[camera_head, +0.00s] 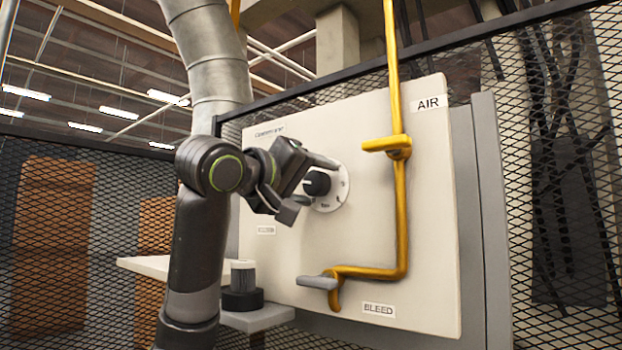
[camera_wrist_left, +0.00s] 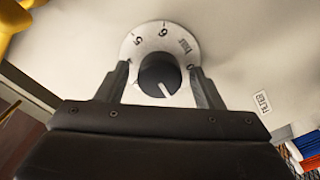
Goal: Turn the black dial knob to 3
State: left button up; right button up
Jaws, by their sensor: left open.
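The black dial knob (camera_head: 316,183) sits on a round white dial plate (camera_head: 338,196) on the cream panel. In the left wrist view the knob (camera_wrist_left: 160,74) has a white pointer line directed down and slightly right, toward my gripper body. The plate (camera_wrist_left: 152,42) shows a 5, a 6 and a small word along its top; the lower part, with any 3, is hidden. My left gripper (camera_head: 311,180) is open, one finger above the knob and one below in the head view. In the wrist view its fingers (camera_wrist_left: 159,76) stand either side of the knob with gaps.
A yellow pipe (camera_head: 399,220) runs down the panel right of the dial, ending at a grey lever (camera_head: 317,282). AIR (camera_head: 428,103) and BLEED (camera_head: 378,310) labels mark the panel. A black-based cylinder (camera_head: 242,290) stands on a ledge below. Mesh fencing (camera_head: 560,200) surrounds the panel.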

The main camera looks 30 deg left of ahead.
jog(key=shift+w, duration=0.1)
pick_arm(q)
jog(key=c, duration=1)
pick_arm(e)
jog(key=shift+w, duration=0.25)
pick_arm(q)
jog(key=shift+m, duration=0.4)
jog(key=m, duration=0.6)
jog(key=shift+d+m+p, duration=0.1)
jog(key=shift+m+p, duration=0.2)
jog(key=shift+p, duration=0.1)
jog(key=m+p, duration=0.1)
jog(key=m, duration=0.3)
jog(key=shift+m+p, duration=0.85)
jog(key=shift+m, duration=1.25)
pick_arm(e)
jog(key=shift+a+r, duration=0.1)
jog(key=shift+r, duration=1.65)
